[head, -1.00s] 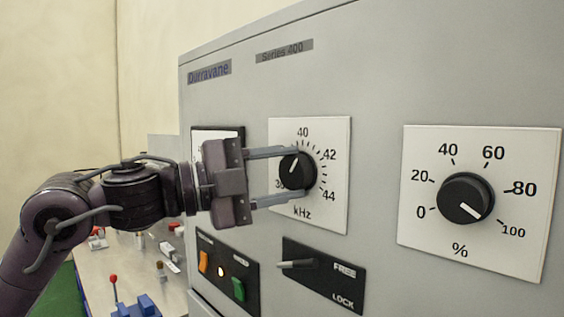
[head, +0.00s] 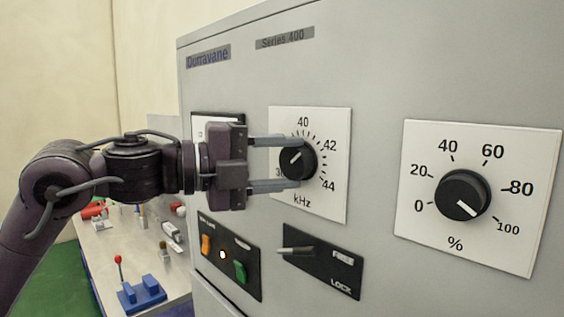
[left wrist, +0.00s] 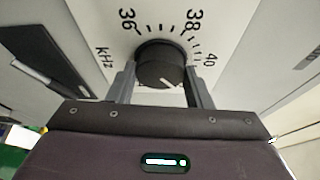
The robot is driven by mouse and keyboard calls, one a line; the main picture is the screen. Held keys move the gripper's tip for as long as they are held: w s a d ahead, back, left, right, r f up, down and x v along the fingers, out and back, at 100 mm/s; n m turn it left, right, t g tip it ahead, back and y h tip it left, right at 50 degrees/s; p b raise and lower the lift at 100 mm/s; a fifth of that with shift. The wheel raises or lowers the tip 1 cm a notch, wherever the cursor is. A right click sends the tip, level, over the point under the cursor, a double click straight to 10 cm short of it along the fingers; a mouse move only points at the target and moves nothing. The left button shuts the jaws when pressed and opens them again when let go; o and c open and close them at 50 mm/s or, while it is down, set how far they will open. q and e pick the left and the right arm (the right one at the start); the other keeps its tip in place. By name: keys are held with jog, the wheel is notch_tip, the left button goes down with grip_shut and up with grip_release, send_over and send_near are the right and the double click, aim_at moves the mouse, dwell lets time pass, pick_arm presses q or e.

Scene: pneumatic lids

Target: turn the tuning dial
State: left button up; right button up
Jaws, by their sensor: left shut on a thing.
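The tuning dial is a round black knob (head: 299,160) on a white kHz plate (head: 330,205) on the grey cabinet front. My right gripper is not in view.
A larger % dial (head: 462,195) is on the right. Below the kHz plate are a FREE/LOCK lever panel (head: 325,270) and a switch panel (head: 229,255) with orange and green switches. A bench (head: 120,250) with small parts stands at the lower left.

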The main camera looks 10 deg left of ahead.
pick_arm(q)
jog(key=o, duration=1)
jog(key=shift+s+a+f+b, duration=0.15)
jog(key=shift+s+a+b, duration=0.15)
jog(key=shift+a+b, duration=0.2)
jog(key=b+v, duration=0.2)
jog(key=v, duration=0.4)
jog(key=shift+s+a+b, duration=0.25)
jog(key=shift+b, duration=0.1)
